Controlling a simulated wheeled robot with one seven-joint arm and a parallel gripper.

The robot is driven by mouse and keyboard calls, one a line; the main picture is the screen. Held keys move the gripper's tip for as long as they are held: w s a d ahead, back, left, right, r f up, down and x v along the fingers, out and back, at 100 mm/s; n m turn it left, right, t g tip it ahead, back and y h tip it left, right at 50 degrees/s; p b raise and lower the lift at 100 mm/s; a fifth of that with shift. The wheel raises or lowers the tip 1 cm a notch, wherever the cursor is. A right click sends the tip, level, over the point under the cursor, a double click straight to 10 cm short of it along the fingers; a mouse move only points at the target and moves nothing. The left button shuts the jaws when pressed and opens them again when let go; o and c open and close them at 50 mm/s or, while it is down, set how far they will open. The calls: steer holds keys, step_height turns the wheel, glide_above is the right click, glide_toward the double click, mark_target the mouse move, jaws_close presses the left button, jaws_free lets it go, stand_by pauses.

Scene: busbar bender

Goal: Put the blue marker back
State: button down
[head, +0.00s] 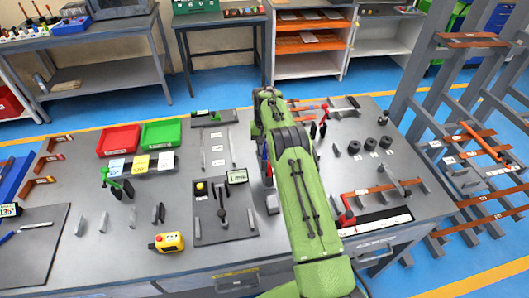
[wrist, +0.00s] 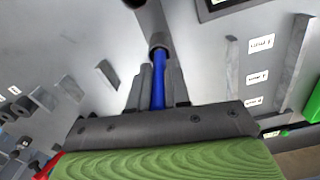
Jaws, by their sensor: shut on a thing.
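The blue marker (wrist: 158,92) shows in the wrist view, running up between the two fingers of my gripper (wrist: 159,72). My gripper is shut on it. The marker's far end meets a grey, round, collar-like part (wrist: 158,42) just beyond the fingertips. I cannot tell whether this part is a holder around the marker or belongs to the marker. In the head view my green arm hides most of the gripper, and a little blue (head: 265,166) shows beside the arm over the middle of the bench.
The bench (head: 80,245) holds a red tray (head: 118,140), a green tray (head: 161,134), a yellow box (head: 168,242) and a bender plate (head: 210,222) left of my arm. Several black cylinders (head: 370,144) stand to the right. White labels (wrist: 257,77) and upright grey plates (wrist: 292,57) are near the gripper.

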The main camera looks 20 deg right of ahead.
steer(key=shift+f, duration=1)
steer(key=c, duration=1.1)
jaws_free()
